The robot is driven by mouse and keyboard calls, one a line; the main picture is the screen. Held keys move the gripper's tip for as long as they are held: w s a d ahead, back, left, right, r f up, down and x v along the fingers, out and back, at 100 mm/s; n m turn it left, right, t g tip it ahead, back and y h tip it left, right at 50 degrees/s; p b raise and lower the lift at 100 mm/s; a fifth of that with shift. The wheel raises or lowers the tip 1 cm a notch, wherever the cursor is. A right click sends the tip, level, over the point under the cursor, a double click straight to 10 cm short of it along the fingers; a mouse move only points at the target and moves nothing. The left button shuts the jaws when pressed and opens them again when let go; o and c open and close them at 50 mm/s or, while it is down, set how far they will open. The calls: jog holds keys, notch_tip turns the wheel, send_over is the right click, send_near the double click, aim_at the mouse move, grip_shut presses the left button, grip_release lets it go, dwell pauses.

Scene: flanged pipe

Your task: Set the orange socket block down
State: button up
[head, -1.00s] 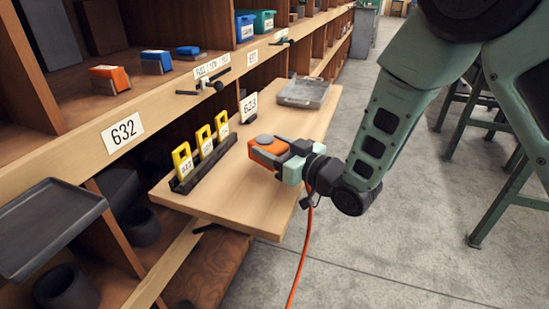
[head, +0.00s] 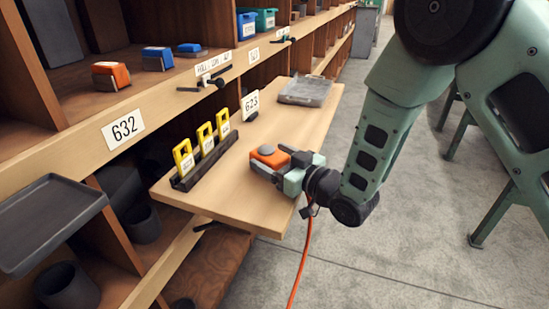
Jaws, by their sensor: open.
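The orange socket block (head: 268,158), with a grey round top, rests on the pull-out wooden board (head: 225,196), as far as I can see. My gripper (head: 272,163) points left at it from the right, low over the board. The jaws are open, with one finger along the near side of the block and the other by its far side. Whether a finger still touches the block is too small to tell. The block's right end is partly hidden by the gripper.
A black rack (head: 205,160) with several yellow tags stands left of the block. Another orange block (head: 110,75) sits on the shelf. The board's front left is bare.

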jog(key=shift+r, duration=0.2)
jog(key=v, duration=1.2)
jog(key=shift+b, duration=0.45)
